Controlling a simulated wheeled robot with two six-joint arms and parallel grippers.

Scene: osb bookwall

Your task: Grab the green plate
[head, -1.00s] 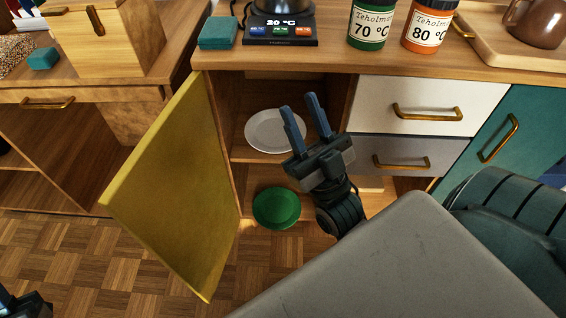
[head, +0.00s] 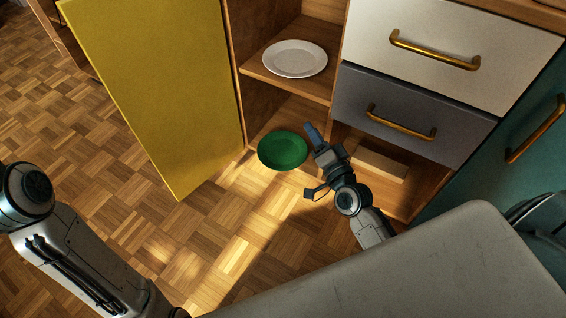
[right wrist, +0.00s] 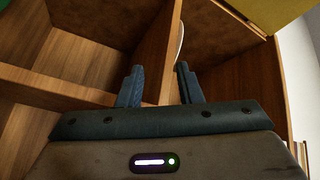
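The green plate (head: 283,150) lies in the bottom of the open cupboard, at its front edge above the parquet floor. A small green patch (right wrist: 3,3) at the top left corner of the right wrist view may be part of it. My right gripper (head: 311,131) is just right of the plate, apart from it as far as I can tell. In the right wrist view its two fingers (right wrist: 160,74) are spread with nothing between them. My left arm shows at the lower left of the head view; its gripper is out of view.
A white plate (head: 295,58) lies on the shelf above. The yellow door (head: 160,90) stands open on the left. Drawers with brass handles (head: 415,100) are on the right, above a compartment holding a pale block (head: 379,165). The floor (head: 215,225) in front is clear.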

